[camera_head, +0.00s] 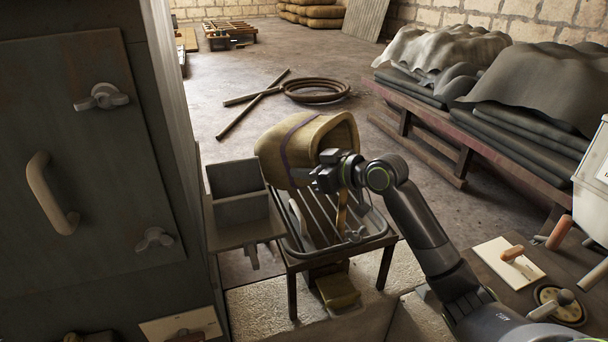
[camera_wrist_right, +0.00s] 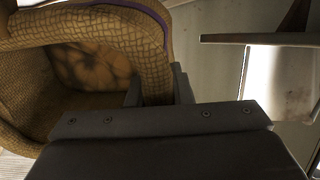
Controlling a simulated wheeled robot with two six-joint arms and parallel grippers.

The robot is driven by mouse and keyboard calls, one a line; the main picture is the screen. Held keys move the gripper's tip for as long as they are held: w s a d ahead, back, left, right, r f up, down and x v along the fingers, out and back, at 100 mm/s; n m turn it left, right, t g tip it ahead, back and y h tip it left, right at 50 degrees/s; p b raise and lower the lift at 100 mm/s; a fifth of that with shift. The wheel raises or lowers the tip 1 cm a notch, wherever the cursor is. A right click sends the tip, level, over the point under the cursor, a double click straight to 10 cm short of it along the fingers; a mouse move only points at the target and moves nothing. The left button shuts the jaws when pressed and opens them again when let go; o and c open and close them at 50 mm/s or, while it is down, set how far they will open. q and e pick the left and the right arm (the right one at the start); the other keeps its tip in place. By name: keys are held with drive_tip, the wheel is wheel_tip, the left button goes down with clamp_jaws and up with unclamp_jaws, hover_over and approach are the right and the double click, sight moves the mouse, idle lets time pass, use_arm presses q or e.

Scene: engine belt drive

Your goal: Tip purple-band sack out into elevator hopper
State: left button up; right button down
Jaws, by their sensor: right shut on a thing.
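The tan woven sack with the purple band (camera_head: 283,147) is above the slatted stand (camera_head: 318,225), tilted over, its open mouth toward the right. My right gripper (camera_head: 328,172) is shut on the sack's rim. In the right wrist view, the sack (camera_wrist_right: 60,30) fills the left, and the rim passes between the fingers (camera_wrist_right: 160,88). Its inside shows a brown mottled patch; I cannot tell whether it holds anything. The grey elevator hopper (camera_head: 240,238), open-topped, is left of the stand, below and left of the sack. My left gripper is not in view.
A tall grey cabinet (camera_head: 80,150) with a handle stands close on the left. A bench with draped sheets (camera_head: 440,90) is at the right. A coiled hose (camera_head: 315,90) and rods lie on the floor behind. A small table (camera_head: 540,275) with tools is at front right.

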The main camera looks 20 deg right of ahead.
sight(329, 199)
drive_tip(key=shift+s+d+f+t+y+b, duration=0.2)
drive_tip(key=shift+f+t+y+b, duration=0.3)
drive_tip(key=shift+b, duration=0.95)
drive_tip(key=shift+s+d+f+t+y+b, duration=0.15)
drive_tip(key=shift+s+f+t+b, duration=0.15)
drive_tip(key=shift+f+b, duration=0.8)
drive_tip(key=shift+s+d+f+t+y+b, duration=0.15)
drive_tip(key=shift+f+t+y+b, duration=0.25)
drive_tip(key=shift+b, duration=1.35)
drive_tip(key=shift+s+t+b, duration=0.2)
drive_tip(key=shift+t+b, duration=0.4)
drive_tip(key=shift+b, duration=0.6)
drive_tip(key=b, duration=0.2)
drive_tip(key=f+t+y+b, duration=0.1)
drive_tip(key=b, duration=0.1)
drive_tip(key=shift+s+d+b, duration=0.25)
drive_tip(key=shift+s+b, duration=0.05)
drive_tip(key=shift+s, duration=0.1)
drive_tip(key=shift+s+d+t+b, duration=0.2)
drive_tip(key=shift+t+b, duration=0.3)
drive_tip(key=shift+b, duration=0.55)
drive_tip(key=shift+r+y, duration=0.1)
drive_tip(key=shift+y, duration=0.15)
drive_tip(key=shift+s+r, duration=0.1)
